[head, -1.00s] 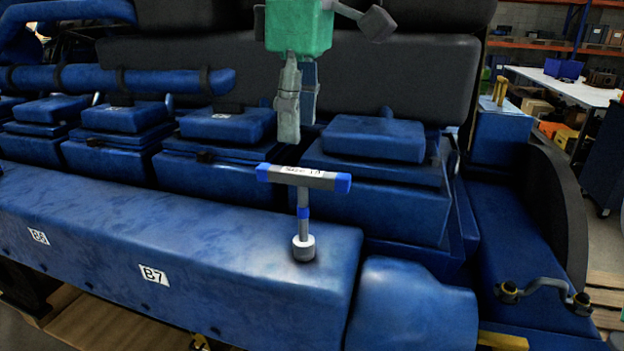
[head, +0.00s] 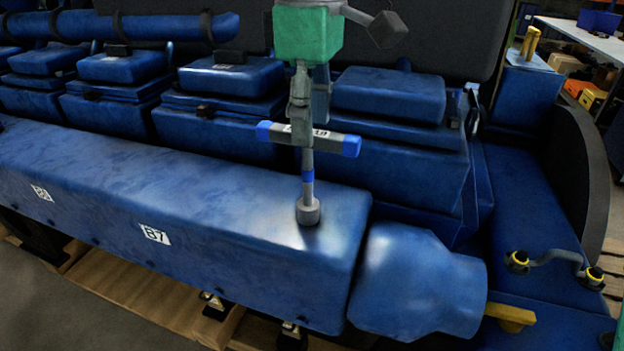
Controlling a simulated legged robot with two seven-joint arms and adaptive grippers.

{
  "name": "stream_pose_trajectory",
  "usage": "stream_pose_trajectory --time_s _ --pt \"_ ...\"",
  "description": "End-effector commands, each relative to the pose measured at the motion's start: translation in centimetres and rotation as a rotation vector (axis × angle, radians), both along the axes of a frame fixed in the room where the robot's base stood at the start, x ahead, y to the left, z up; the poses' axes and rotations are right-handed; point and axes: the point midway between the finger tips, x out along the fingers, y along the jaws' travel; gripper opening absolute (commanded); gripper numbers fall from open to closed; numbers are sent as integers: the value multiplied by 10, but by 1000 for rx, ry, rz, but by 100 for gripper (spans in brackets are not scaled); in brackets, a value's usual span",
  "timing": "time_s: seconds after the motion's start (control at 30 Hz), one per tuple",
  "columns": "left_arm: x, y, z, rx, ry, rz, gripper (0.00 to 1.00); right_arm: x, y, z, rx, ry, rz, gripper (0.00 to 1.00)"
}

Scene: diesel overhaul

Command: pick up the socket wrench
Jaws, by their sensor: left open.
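The socket wrench (head: 338,143) stands upright on its socket, on the flat top of the long blue engine cover (head: 230,195). It is T-shaped, with a grey crossbar with blue ends, a grey shaft with a blue band and a round grey socket at the bottom. My left gripper (head: 310,130) comes down from above with its green body over the crossbar. It is open. Its near finger passes in front of the middle of the crossbar and hides part of the label. The far finger is partly hidden behind it; I cannot tell whether either touches.
A row of blue cylinder covers (head: 390,95) stands behind the wrench. A rounded blue housing (head: 415,285) is at the front right. A bent pipe with yellow-and-black fittings (head: 555,257) lies farther right. The cover's top left of the wrench is clear.

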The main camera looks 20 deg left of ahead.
Motion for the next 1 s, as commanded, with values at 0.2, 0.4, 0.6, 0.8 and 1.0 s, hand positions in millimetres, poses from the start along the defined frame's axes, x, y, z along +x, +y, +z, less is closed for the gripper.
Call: stream_pose_trajectory --time_s 0.2,0.4,0.6,0.8,1.0 --pt "2 2 -32 1 4 0 41 0 0 3 0 0 0 40" --pt "2 1 -37 0 2 1 41 0 0 3 0 0 0 40" --pt "1 1 -37 0 1 1 6 0 0 2 0 0 0 40" --pt "2 1 -36 -1 0 1 0 0 0 2 0 0 0 40" --pt "2 0 -33 -3 -1 1 0 0 0 2 0 0 0 40"
